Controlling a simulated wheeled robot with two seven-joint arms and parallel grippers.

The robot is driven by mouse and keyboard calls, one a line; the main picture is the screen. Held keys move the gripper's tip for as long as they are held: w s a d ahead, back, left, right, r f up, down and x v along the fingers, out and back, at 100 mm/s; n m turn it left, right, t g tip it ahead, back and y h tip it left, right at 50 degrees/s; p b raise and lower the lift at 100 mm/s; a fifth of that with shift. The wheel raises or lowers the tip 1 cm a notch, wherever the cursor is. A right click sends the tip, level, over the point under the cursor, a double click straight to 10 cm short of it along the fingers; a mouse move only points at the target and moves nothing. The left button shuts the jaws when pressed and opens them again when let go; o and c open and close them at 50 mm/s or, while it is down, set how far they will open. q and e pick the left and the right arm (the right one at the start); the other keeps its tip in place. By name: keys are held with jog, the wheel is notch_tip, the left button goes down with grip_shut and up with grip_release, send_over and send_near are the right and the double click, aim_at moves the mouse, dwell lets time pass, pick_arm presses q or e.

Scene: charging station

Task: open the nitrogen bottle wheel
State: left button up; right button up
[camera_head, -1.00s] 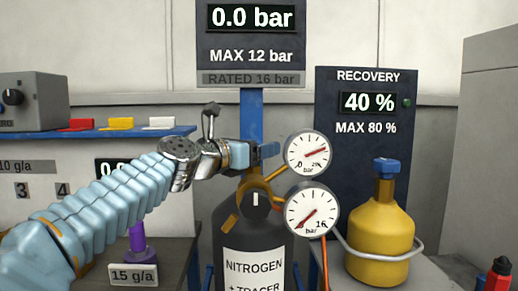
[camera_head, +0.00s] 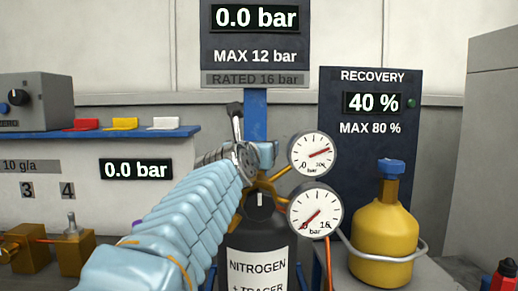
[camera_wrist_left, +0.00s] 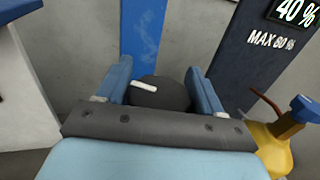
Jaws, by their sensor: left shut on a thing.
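The nitrogen bottle (camera_head: 258,240) is dark, with a white label, and stands upright in the middle of the head view. My left arm reaches across to its top, and my left gripper (camera_head: 266,154) is mostly hidden behind my own wrist. In the left wrist view the two blue fingers of the left gripper (camera_wrist_left: 164,88) are shut on a dark round wheel (camera_wrist_left: 165,94) with a white mark. The wheel is hidden behind my arm in the head view. My right gripper is in neither view.
Two round gauges (camera_head: 312,153) (camera_head: 315,210) sit close right of the bottle top. A yellow bottle (camera_head: 383,240) with a blue top stands farther right. A black knob (camera_head: 260,203) with a white mark faces forward below the gripper. The display panel (camera_head: 255,50) reads 0.0 bar.

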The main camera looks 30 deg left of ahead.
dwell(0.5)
pick_arm(q)
jog(key=o, duration=1)
jog(key=shift+c, duration=0.2)
notch_tip(320, 180, up, 3)
jog(key=shift+f, duration=0.1)
jog(key=s+r, duration=0.1)
jog(key=s+d+r, duration=0.1)
jog(key=r, duration=0.1)
jog(key=s+d+r, duration=0.1)
jog(key=r, duration=0.1)
jog(key=shift+s+d+r, duration=0.15)
jog(key=shift+s+r, duration=0.1)
jog(key=shift+s, duration=0.1)
jog(key=s+d+r, duration=0.4)
jog(key=s+d, duration=0.1)
jog(key=s, duration=0.3)
jog(key=shift+s+r, duration=0.2)
jog(key=shift+r, duration=0.15)
jog(key=shift+a, duration=0.1)
